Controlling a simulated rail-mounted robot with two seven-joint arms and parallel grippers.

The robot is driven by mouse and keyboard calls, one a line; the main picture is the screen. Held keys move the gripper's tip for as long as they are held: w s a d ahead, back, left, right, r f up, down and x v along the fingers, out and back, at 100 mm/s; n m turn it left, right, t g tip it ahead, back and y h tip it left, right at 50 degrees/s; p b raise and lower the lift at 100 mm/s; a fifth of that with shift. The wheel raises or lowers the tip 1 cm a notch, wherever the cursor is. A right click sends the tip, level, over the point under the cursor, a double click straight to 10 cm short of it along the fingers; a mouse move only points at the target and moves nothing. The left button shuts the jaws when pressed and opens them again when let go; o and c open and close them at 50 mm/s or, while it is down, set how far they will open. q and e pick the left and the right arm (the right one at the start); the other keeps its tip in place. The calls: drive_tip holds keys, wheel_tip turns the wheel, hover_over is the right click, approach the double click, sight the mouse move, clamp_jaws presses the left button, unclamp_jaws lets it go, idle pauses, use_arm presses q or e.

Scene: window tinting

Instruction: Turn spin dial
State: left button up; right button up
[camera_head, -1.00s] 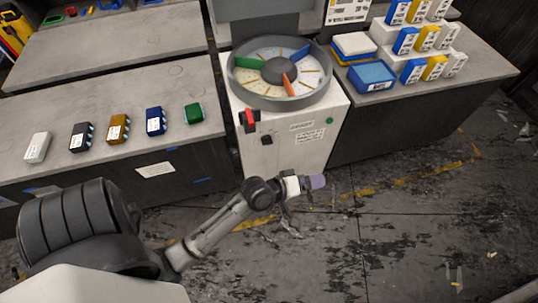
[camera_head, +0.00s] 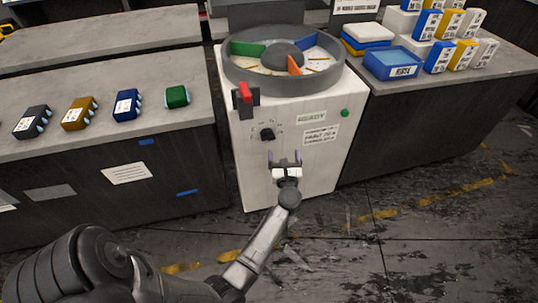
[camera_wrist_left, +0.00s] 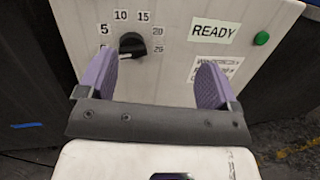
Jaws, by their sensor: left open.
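The spin dial (camera_head: 267,134) is a small black knob on the front of the white machine (camera_head: 250,175). In the left wrist view the dial (camera_wrist_left: 132,44) sits among the numbers 5, 10, 15, 20 and 25, with a light pointer mark toward the lower left. My left gripper (camera_head: 285,158) is in front of the machine, below and slightly right of the dial. In the left wrist view its purple fingers (camera_wrist_left: 158,80) are spread open and empty, with the dial beyond them, nearer the left finger. My right gripper is not in view.
The machine has a red switch (camera_head: 245,92), a green button (camera_head: 345,113) and a READY label (camera_wrist_left: 214,32). A round tub with coloured dividers (camera_head: 247,49) is on top. Counters (camera_head: 60,147) stand on both sides. The floor in front is clear.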

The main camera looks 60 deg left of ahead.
sight(269, 140)
use_arm(q)
wheel_tip(269, 140, down, 6)
drive_tip(key=a+n+g+b, duration=0.1)
drive_tip(key=n+g+b, duration=0.2)
drive_tip(key=n, duration=0.1)
drive_tip(key=shift+n+g, duration=0.4)
drive_tip(key=shift+g, duration=0.1)
drive_tip(key=shift+s+f+b+x, duration=0.15)
drive_tip(key=shift+b+x, duration=0.6)
drive_tip(key=shift+x, duration=1.6)
drive_tip(key=shift+s+f+b+x, duration=0.15)
drive_tip(key=shift+b+x, duration=0.55)
drive_tip(key=shift+x, duration=1.65)
drive_tip(key=shift+s+f+b+x, duration=0.15)
drive_tip(key=shift+b+x, duration=0.6)
drive_tip(key=shift+x, duration=1.6)
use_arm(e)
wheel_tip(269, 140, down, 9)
use_arm(q)
drive_tip(key=shift+c, duration=0.3)
